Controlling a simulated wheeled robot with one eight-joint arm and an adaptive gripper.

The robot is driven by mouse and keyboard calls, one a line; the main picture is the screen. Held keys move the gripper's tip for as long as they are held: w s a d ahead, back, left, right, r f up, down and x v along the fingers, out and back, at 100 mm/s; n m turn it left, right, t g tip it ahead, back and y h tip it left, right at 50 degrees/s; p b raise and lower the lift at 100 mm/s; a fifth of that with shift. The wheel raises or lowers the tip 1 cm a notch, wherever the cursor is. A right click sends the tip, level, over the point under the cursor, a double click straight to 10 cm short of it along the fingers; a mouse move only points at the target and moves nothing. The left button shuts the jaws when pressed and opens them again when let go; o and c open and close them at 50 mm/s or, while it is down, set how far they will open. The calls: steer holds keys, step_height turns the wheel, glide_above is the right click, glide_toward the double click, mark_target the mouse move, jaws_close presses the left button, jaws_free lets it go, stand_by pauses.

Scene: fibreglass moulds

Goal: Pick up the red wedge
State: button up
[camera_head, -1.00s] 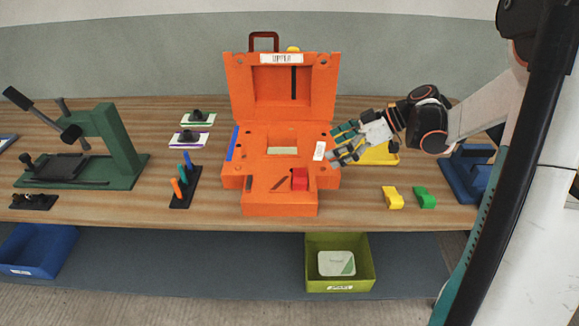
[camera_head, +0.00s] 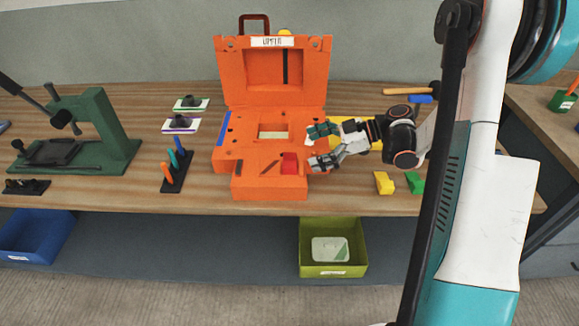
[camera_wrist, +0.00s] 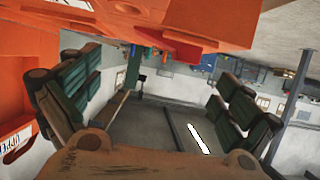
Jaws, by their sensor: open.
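The red wedge (camera_head: 289,163) sits in the front right part of the open orange mould (camera_head: 252,182) on the bench. My gripper (camera_head: 314,147) is open and empty, just right of the wedge, with its fingers pointing left over the mould's right edge. The wedge is not between the fingers. In the wrist view, the two green-padded fingers (camera_wrist: 155,95) stand wide apart with nothing between them. The orange mould (camera_wrist: 195,20) fills the top of that view.
A yellow block (camera_head: 384,183) and a green block (camera_head: 415,182) lie right of the mould. The raised mould lid (camera_head: 232,75) stands behind. A rack with coloured pegs (camera_head: 175,172) and a green press (camera_head: 105,125) are to the left. A green bin (camera_head: 333,270) is below.

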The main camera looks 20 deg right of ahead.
mark_target(295, 156)
steer(key=x, duration=0.2)
steer(key=b+x, duration=0.2)
steer(key=x, duration=0.1)
steer(key=shift+s+a+f, duration=0.15)
steer(key=shift+a+f, duration=0.1)
steer(key=shift+f, duration=0.15)
steer(key=c, duration=1.1)
